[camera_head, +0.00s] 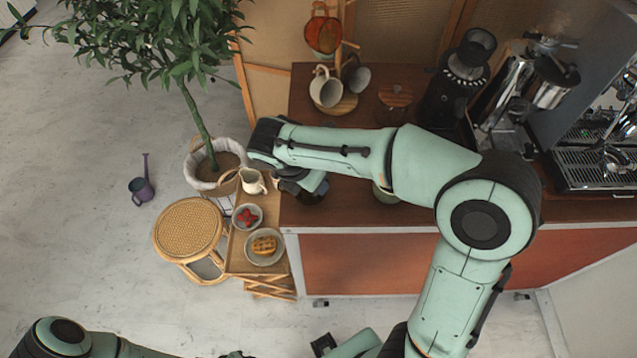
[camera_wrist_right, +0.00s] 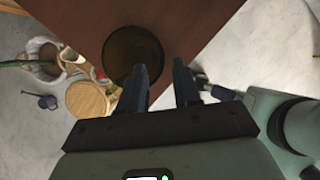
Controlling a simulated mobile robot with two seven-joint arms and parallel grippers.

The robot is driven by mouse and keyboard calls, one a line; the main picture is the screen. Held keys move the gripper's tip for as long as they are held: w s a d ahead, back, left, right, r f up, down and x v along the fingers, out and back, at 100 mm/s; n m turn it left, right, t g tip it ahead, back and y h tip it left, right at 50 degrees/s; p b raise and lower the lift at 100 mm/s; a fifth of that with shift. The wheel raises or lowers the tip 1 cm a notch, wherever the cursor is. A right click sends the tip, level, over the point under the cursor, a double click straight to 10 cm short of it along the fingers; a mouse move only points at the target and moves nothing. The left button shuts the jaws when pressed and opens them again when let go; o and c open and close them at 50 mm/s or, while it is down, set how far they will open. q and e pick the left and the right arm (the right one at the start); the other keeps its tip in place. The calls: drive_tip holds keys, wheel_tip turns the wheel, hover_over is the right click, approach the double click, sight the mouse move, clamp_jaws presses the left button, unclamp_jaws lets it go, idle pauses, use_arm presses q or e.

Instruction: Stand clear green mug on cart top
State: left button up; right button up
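In the right wrist view, a round, dark olive, see-through vessel (camera_wrist_right: 124,50), which looks like the clear green mug, is over the brown cart top (camera_wrist_right: 195,22) near its corner. I see its round outline from above; its handle and base do not show clearly. My right gripper (camera_wrist_right: 161,68) is open, its fingers apart, and the left fingertip overlaps the mug's right side. Contact cannot be told. In the head view the right gripper (camera_head: 304,190) is dark and partly hidden under my arm above the cart's left end. My left gripper (camera_head: 323,345) is low, partly cut off.
A side stand holds a cream pitcher (camera_head: 252,181), a bowl of red fruit (camera_head: 247,217) and a plate of waffles (camera_head: 264,247). A rattan stool (camera_head: 188,227) and potted tree stand left. Cups, a grinder (camera_head: 455,92) and an espresso machine (camera_head: 600,140) occupy the cart's back and right.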

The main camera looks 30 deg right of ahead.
drive_tip(key=p+v, duration=0.1)
drive_tip(key=v, duration=0.6)
drive_tip(key=shift+r, duration=0.3)
drive_tip(key=shift+a, duration=0.15)
